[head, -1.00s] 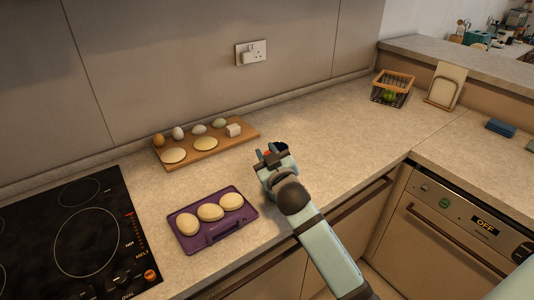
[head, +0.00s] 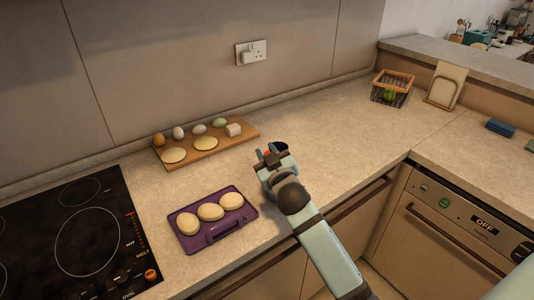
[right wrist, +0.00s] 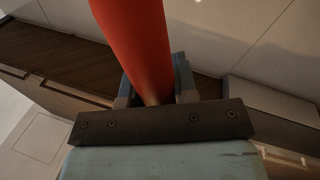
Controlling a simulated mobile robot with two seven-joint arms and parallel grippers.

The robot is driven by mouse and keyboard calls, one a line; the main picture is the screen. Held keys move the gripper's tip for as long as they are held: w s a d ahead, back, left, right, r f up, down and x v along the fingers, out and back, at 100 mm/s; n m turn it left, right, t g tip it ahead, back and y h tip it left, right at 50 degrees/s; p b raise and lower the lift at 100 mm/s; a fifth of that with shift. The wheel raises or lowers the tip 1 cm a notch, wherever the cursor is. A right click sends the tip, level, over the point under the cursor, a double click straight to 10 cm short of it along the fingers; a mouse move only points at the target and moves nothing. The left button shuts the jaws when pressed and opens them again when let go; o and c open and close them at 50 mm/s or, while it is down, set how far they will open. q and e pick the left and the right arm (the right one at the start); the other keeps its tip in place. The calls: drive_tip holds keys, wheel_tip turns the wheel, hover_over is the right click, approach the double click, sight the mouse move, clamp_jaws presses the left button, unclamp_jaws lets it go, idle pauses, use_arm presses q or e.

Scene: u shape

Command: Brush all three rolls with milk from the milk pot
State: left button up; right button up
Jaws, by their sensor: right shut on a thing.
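Three pale rolls lie in a row on a purple tray (head: 213,236): the left roll (head: 188,223), the middle roll (head: 211,212) and the right roll (head: 232,201). My right gripper (head: 268,155) is over the counter, right of the tray. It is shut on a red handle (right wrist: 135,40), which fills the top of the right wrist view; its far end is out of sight. A dark round pot (head: 281,147), likely the milk pot, shows just behind the gripper, partly hidden; its contents cannot be seen. My left gripper is not in view.
A wooden board (head: 207,145) with eggs, flat dough rounds and a white block lies behind the tray. A black hob (head: 75,235) is at the left. A wire basket (head: 392,89) stands at the back right. The counter between pot and basket is clear.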

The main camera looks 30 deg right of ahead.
wheel_tip(320, 180, up, 7)
drive_tip(key=p, duration=0.6)
drive_tip(key=shift+p, duration=0.3)
idle(0.4)
drive_tip(key=s+a+f+n+y+p, duration=0.1)
drive_tip(key=s+a+f+y+p, duration=0.2)
drive_tip(key=s+a, duration=0.5)
drive_tip(key=s+p, duration=0.1)
drive_tip(key=s, duration=0.3)
drive_tip(key=shift+s+a+n, duration=0.2)
drive_tip(key=shift+n, duration=0.2)
drive_tip(key=shift+r, duration=0.1)
